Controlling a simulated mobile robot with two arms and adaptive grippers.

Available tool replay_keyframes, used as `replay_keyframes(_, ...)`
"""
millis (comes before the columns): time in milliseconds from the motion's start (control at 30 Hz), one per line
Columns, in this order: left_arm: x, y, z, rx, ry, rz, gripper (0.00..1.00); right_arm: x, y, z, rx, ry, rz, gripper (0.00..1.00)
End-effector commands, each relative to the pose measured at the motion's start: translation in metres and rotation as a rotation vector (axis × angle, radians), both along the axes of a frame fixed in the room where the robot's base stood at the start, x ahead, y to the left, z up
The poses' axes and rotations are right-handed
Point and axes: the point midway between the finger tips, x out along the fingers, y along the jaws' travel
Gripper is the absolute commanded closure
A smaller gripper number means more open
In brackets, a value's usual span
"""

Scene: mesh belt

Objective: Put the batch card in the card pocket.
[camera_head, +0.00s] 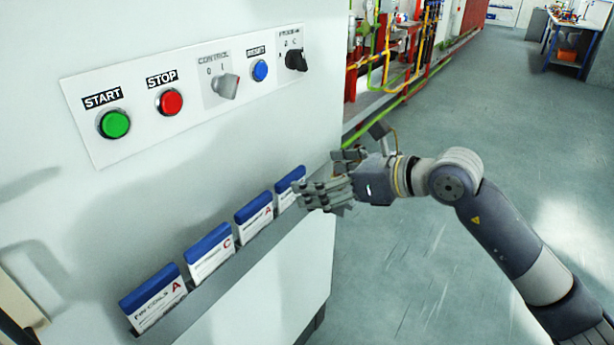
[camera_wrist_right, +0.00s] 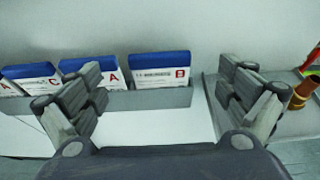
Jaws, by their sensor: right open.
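Several batch cards with blue top edges stand in a row in a long grey holder (camera_head: 232,267) on the pale cabinet front. The near card (camera_head: 156,300) has a red A, then come a C card (camera_head: 210,254) and another A card (camera_head: 254,219). The farthest card (camera_head: 291,186) is partly covered by my right gripper (camera_head: 322,176) in the head view. In the right wrist view this card (camera_wrist_right: 160,70) shows whole above the holder, with a red mark. It appears between the open, empty fingers. I cannot single out a separate card pocket. My left gripper is out of view.
Above the cards is a control panel (camera_head: 135,140) with a green START button (camera_head: 115,124), a red STOP button (camera_head: 170,102), a blue button (camera_head: 260,70) and switches. The floor (camera_head: 440,200) to the right is clear. Coloured pipes (camera_head: 405,50) stand behind.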

Motion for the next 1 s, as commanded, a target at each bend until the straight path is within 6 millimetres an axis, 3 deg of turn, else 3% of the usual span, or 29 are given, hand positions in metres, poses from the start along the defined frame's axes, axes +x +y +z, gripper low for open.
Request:
replay_keyframes(200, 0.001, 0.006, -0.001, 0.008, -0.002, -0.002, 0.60, -0.014, -0.020, 0.008, 0.000, 0.001, -0.001, 0.04)
replay_keyframes(667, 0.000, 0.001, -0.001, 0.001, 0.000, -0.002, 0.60, -0.018, -0.025, 0.011, 0.001, 0.001, 0.001, 0.04)
replay_keyframes(867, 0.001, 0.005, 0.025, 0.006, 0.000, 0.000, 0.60, -0.018, -0.025, 0.038, 0.001, 0.000, 0.001, 0.04)
replay_keyframes(933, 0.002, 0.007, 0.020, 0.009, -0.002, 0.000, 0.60, -0.032, -0.006, 0.034, 0.102, 0.024, 0.045, 0.04)
replay_keyframes(1000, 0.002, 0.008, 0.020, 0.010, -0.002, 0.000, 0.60, -0.050, 0.015, 0.046, 0.274, 0.057, 0.097, 0.04)
